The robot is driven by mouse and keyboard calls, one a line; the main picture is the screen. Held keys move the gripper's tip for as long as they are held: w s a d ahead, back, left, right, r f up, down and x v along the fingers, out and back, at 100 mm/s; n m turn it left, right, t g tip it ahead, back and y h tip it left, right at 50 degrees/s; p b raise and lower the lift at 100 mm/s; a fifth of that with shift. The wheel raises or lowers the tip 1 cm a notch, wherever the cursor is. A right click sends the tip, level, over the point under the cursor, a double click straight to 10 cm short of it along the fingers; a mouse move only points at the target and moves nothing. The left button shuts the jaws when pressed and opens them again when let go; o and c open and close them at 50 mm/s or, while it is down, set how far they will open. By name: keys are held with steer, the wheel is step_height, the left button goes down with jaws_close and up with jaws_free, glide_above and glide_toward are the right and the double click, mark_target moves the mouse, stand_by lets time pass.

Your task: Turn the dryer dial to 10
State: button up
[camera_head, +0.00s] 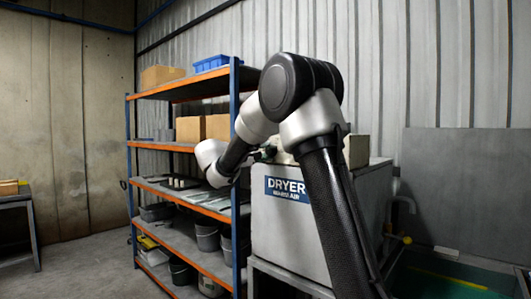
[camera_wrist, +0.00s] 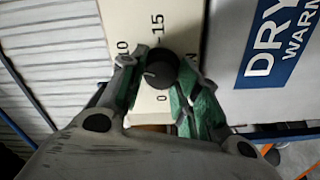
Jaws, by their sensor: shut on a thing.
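The dryer (camera_head: 285,228) is a pale box with a blue "DRYER WARM AIR" label, right of the shelving. In the wrist view, its black round dial (camera_wrist: 159,68) sits on a cream scale plate (camera_wrist: 186,32). The plate reads 10 at the left, 15 at the top and 0 below. A small light mark shows on the dial's left side; its exact reading is unclear. My gripper (camera_wrist: 160,74) is shut on the dial, with green-padded fingers on both sides. In the head view, my gripper (camera_head: 266,153) is small and partly hidden by my arm.
A shelf rack (camera_head: 180,145) with cardboard boxes, a blue bin (camera_head: 211,63) and buckets stands close left of the dryer. A dark tank (camera_head: 455,275) with a pipe and yellow valve (camera_head: 407,240) is at the right. Open floor lies at the left.

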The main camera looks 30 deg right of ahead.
steer(key=shift+f+m, duration=0.1)
steer(key=shift+m, duration=0.7)
steer(key=o, duration=1)
steer(key=v, duration=1.2)
